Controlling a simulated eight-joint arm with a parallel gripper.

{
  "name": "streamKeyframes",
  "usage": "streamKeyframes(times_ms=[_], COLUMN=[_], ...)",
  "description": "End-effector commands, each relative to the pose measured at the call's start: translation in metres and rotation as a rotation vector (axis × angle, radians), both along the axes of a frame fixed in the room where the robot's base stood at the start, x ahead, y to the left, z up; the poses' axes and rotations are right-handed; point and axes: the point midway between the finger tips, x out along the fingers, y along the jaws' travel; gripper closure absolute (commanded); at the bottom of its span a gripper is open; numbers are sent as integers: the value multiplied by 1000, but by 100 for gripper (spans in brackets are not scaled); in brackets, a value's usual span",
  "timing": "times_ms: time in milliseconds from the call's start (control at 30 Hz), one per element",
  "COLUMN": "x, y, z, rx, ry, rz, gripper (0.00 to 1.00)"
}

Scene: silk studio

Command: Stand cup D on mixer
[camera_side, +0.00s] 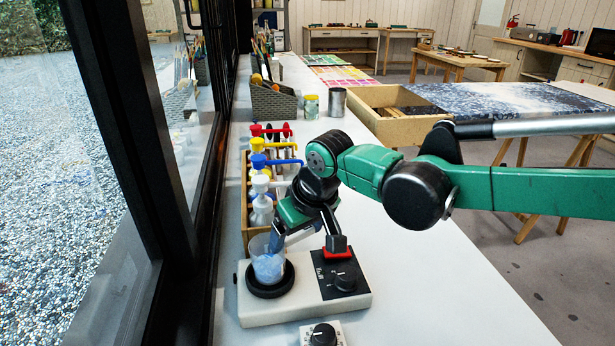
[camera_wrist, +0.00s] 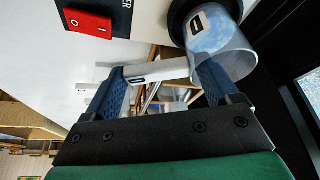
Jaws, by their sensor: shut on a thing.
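Cup D (camera_side: 268,263) is a clear cup with bluish contents, upright on the black round pad of the mixer (camera_side: 263,313). In the wrist view the cup (camera_wrist: 222,42) carries a dark-outlined label and sits over the pad's black rim (camera_wrist: 176,22). My gripper (camera_side: 305,236) is at the cup's right side, low over the mixer. In the wrist view a white bar with a similar mark (camera_wrist: 157,71) spans between its blue fingers (camera_wrist: 163,88), beside the cup; the far finger overlaps the cup wall.
The mixer's red switch (camera_wrist: 90,20) and black knob (camera_side: 345,277) are close to my gripper. A wooden rack of pump bottles (camera_side: 262,185) stands behind, by the dark window frame (camera_side: 150,150). A separate dial box (camera_side: 322,335) is in front. The bench right of the mixer is clear.

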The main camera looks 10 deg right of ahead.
Motion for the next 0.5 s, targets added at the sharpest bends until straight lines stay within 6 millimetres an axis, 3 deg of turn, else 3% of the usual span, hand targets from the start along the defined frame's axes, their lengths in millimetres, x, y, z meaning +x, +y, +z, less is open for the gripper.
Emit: streamKeyframes(times_ms=[500], x=[0], y=[0], z=[-7], rx=[0], ry=[0], rz=[0], gripper=[71])
